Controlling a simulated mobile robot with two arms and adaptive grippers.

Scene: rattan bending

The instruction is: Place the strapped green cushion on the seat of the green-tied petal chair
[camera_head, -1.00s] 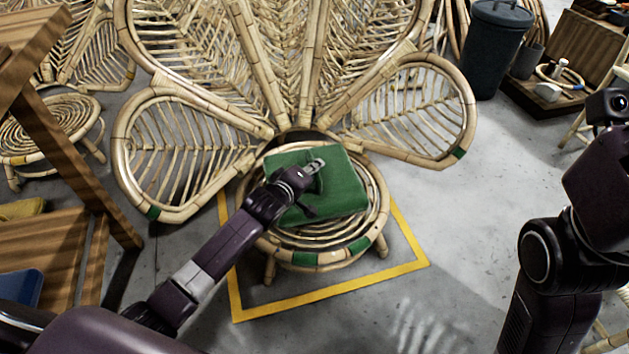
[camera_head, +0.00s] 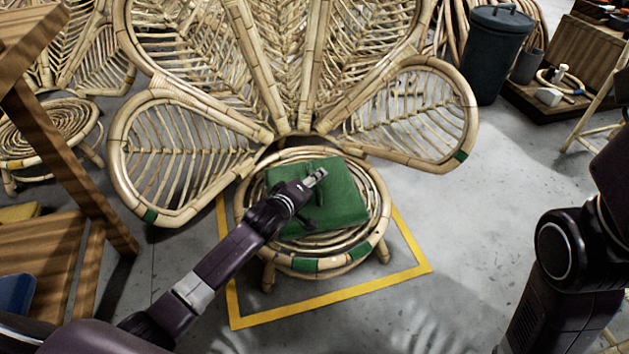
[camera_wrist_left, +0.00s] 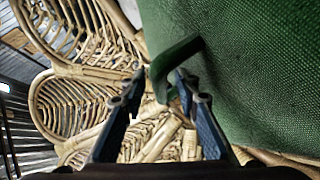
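The green cushion (camera_head: 345,200) lies on the round rattan seat of the petal chair (camera_head: 190,140), turned a little, with bare seat rings showing around it. Green ties mark the chair's seat front (camera_head: 305,265) and its lower petals. My left gripper (camera_head: 318,176) is over the cushion's top. In the left wrist view, the left gripper (camera_wrist_left: 158,85) has its fingers apart, on either side of the cushion's green strap (camera_wrist_left: 172,66); the cushion (camera_wrist_left: 250,70) fills the right. My right arm shows at the right edge; its gripper is out of view.
A yellow floor outline (camera_head: 330,300) surrounds the chair. A wooden rack (camera_head: 60,150) stands at left, with another round rattan seat (camera_head: 45,135) behind it. A dark bin (camera_head: 492,55) and a low wooden tray stand at back right. Floor right of the chair is clear.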

